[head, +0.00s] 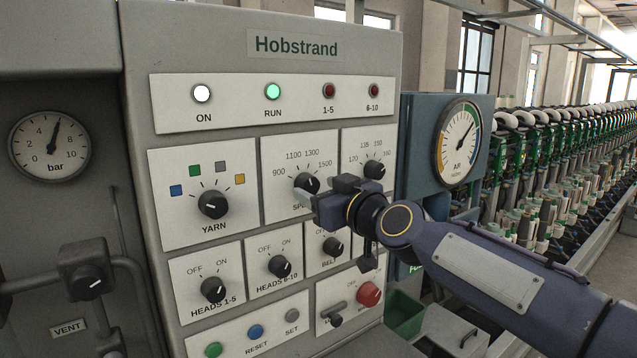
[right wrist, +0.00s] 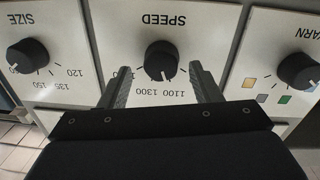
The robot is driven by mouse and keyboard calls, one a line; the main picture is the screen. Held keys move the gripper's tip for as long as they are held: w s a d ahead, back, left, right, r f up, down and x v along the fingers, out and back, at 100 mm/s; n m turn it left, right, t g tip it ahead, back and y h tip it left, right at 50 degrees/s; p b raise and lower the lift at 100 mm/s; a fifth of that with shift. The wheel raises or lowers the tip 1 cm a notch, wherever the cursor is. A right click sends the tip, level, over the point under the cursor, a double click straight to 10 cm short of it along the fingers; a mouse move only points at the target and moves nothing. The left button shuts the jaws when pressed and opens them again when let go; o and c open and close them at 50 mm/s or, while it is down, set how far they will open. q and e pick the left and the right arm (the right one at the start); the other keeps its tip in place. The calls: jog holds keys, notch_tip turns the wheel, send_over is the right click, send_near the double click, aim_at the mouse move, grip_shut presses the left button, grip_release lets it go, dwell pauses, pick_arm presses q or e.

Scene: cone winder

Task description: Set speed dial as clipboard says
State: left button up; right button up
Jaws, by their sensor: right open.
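The speed dial (head: 306,183) is a black round knob on a white panel, with the scale 900, 1100, 1300, 1500 around it. My right gripper (head: 312,200) is in front of it and covers part of the SPEED label. In the right wrist view, upside down, the speed dial (right wrist: 160,59) sits between the open fingers of my right gripper (right wrist: 160,72), with a gap on each side. Its white mark points between 1100 and 1300, seemingly nearer 1100. No clipboard is in view. My left gripper is not in view.
The yarn dial (head: 213,204) is left of the speed dial and the size dial (head: 374,170) right of it. Below are heads and belt switches and a red button (head: 369,293). An air gauge (head: 458,143) stands to the right. My right arm crosses the lower right.

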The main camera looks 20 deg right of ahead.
jog(key=shift+w+a, duration=0.3)
jog(key=shift+w, duration=0.35)
jog(key=c, duration=1)
jog(key=shift+m, duration=0.3)
jog(key=m+p, duration=0.1)
jog(key=m, duration=0.2)
jog(key=shift+d+m, duration=0.1)
jog(key=shift+m, duration=1.8)
